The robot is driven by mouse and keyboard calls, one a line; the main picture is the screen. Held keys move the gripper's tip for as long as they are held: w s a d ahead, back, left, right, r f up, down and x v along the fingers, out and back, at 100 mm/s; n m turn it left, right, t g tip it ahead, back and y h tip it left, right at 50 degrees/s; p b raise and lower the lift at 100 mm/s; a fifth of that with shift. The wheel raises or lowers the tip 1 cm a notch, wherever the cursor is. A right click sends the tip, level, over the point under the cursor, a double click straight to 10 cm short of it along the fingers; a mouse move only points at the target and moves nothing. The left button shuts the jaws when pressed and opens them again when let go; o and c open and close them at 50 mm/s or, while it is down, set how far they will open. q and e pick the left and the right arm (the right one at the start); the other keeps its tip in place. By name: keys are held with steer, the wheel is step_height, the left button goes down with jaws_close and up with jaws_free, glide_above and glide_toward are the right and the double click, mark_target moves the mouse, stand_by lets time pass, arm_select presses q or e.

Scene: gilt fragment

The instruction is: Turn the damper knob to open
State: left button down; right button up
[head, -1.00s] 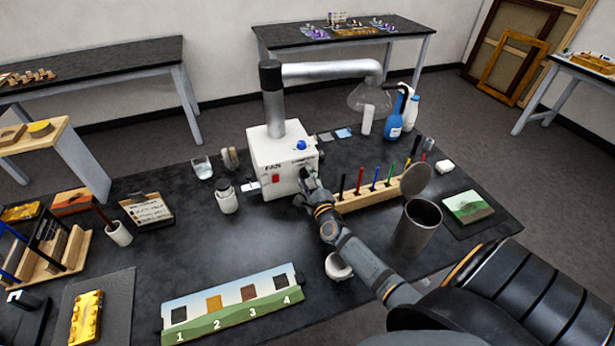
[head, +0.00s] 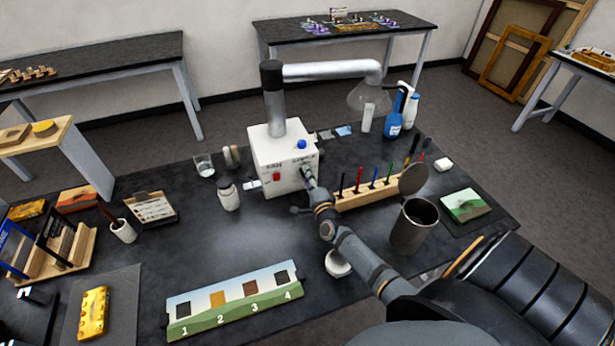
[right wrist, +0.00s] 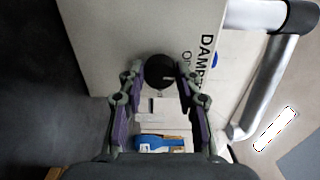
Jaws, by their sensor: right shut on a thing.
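The white fan box (head: 268,160) stands on the dark table, with a red switch (head: 276,177) and a blue button (head: 301,144). It also shows in the right wrist view (right wrist: 115,35), with the partly hidden "DAMPER" lettering beside the knob. The round black damper knob (right wrist: 160,72) lies between my right fingertips; a pale mark shows on its face. In the head view my gripper mostly hides it. My right gripper (head: 309,178) is shut on the knob at the box's right-hand face. My left gripper is not in view.
A brush rack (head: 372,193) stands right of my right gripper, with a metal cup (head: 415,228) beside my forearm. A silver duct (head: 325,69) rises from the box. The table's middle front holds a numbered strip (head: 235,306).

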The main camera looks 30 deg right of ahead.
stand_by(0.5)
steer(key=o, duration=1.1)
steer(key=shift+o, duration=0.2)
steer(key=shift+s, duration=0.1)
steer(key=v, duration=1.1)
steer(key=shift+s+a, duration=0.2)
steer(key=shift+s, duration=0.2)
